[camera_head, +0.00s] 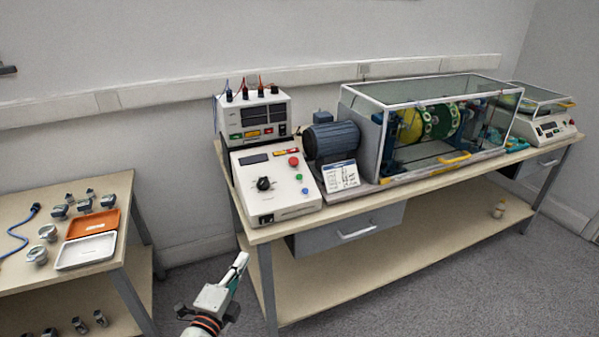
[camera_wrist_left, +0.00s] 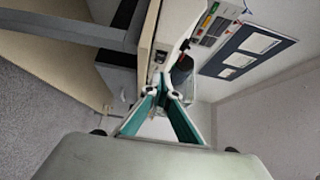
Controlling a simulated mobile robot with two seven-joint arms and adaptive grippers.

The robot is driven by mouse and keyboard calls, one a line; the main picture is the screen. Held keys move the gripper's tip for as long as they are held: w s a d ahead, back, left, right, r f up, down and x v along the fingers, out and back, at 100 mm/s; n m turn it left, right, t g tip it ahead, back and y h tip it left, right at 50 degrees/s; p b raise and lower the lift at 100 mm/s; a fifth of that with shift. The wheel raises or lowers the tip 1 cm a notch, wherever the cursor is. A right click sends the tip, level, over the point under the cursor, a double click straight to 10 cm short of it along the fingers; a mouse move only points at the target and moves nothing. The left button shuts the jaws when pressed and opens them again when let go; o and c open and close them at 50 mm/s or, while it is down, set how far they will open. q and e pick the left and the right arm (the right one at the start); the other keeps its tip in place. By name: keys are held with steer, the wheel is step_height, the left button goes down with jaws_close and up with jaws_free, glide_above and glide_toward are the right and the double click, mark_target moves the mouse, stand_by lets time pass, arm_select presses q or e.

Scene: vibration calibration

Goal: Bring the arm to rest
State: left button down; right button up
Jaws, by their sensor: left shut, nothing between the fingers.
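My left gripper (camera_head: 240,264) is at the lower middle of the head view, in front of the long workbench's (camera_head: 400,203) left front corner. It points up toward the bench edge and appears apart from it. In the left wrist view the green-padded fingers (camera_wrist_left: 168,94) meet at their tips, shut and empty. The control box (camera_head: 262,205), with a black knob and red, green and blue buttons, stands on the bench just beyond the gripper. My right gripper is in neither view.
A motor (camera_head: 335,138) and a clear-covered rotor rig (camera_head: 480,83) fill the bench's middle. A drawer (camera_head: 350,228) sits under its front edge. A lower side table (camera_head: 30,208) at left holds an orange tray (camera_head: 92,222), a white tray (camera_head: 86,251) and small parts. Floor shows between the tables.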

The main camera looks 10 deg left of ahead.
arm_select(q)
steer(key=s+d+f+n+g, duration=0.2)
steer(key=s+f+n+g, duration=0.1)
steer(key=s+f+n, duration=0.4)
steer(key=s+d+f+n+g+h, duration=0.1)
steer(key=s+d+f+n+g, duration=0.2)
steer(key=s+f+n, duration=0.4)
steer(key=s+f+g, duration=0.1)
steer(key=s+f, duration=0.3)
steer(key=s, duration=0.4)
steer(key=shift+s+d, duration=0.2)
steer(key=shift+s, duration=0.1)
steer(key=shift+f, duration=0.1)
